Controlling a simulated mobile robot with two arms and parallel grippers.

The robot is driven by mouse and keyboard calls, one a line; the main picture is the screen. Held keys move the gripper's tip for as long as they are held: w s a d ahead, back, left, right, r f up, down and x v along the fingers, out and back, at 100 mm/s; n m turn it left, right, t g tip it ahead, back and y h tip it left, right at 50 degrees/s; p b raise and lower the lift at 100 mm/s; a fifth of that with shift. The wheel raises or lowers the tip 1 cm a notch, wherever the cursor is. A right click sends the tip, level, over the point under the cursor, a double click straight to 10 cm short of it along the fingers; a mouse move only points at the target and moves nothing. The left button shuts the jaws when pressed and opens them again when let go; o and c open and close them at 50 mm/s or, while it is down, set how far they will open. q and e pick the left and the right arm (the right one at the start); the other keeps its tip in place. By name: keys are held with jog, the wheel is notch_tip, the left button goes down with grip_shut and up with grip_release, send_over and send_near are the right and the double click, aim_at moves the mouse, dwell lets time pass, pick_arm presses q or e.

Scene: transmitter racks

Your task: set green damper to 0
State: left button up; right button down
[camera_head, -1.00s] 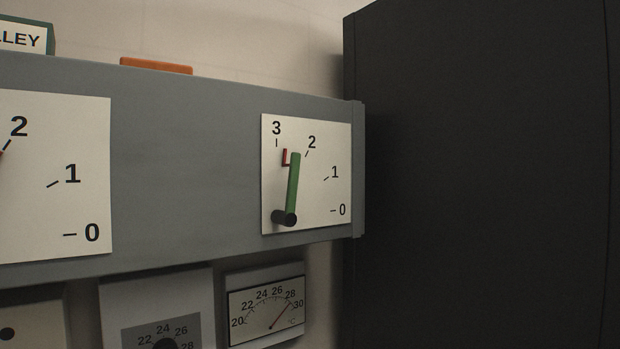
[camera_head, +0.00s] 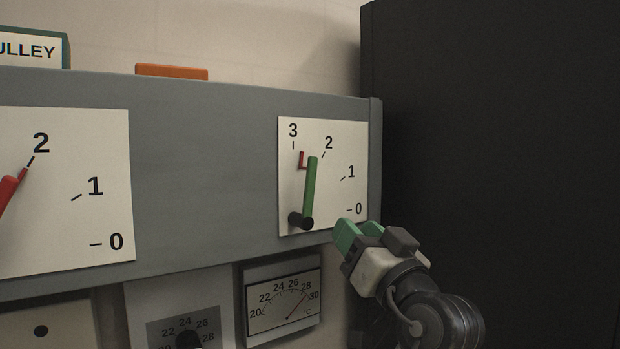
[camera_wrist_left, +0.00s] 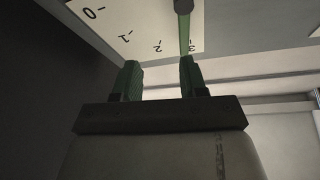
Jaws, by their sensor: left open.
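The green damper lever (camera_head: 310,188) is on the right white dial plate (camera_head: 335,195), marked 3, 2, 1 and 0. It rises from a dark pivot (camera_head: 301,222) and its tip stands between the 3 and the 2. A small red pointer (camera_head: 302,161) sits just left of its tip. My left gripper (camera_head: 344,232), with green fingers, is open near the plate's lower right corner, below the 0. In the left wrist view my left gripper (camera_wrist_left: 158,66) has its fingers apart. There the green lever (camera_wrist_left: 184,36) shows beyond the right-hand finger, and nothing is seen between the fingers.
A second dial plate (camera_head: 75,195) with a red lever (camera_head: 10,188) is on the left of the same grey panel (camera_head: 205,165). A thermometer gauge (camera_head: 283,300) and a knob dial (camera_head: 186,332) are below. A dark cabinet (camera_head: 490,130) stands to the right.

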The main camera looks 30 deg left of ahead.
aim_at(312, 188)
pick_arm(q)
jog(key=a+r+p, duration=0.2)
jog(key=a, duration=0.1)
jog(key=a+r+n+g+p, duration=0.1)
jog(key=a+r+p, duration=0.1)
jog(key=a, duration=0.1)
jog(key=w+a+r+n+y+p, duration=0.1)
jog(key=a+r+p, duration=0.1)
jog(key=a, duration=0.1)
jog(key=shift+w+g, duration=0.1)
jog(key=shift+g, duration=0.3)
jog(key=shift+w+a+p, duration=0.3)
jog(key=shift+w+a, duration=0.05)
grip_shut()
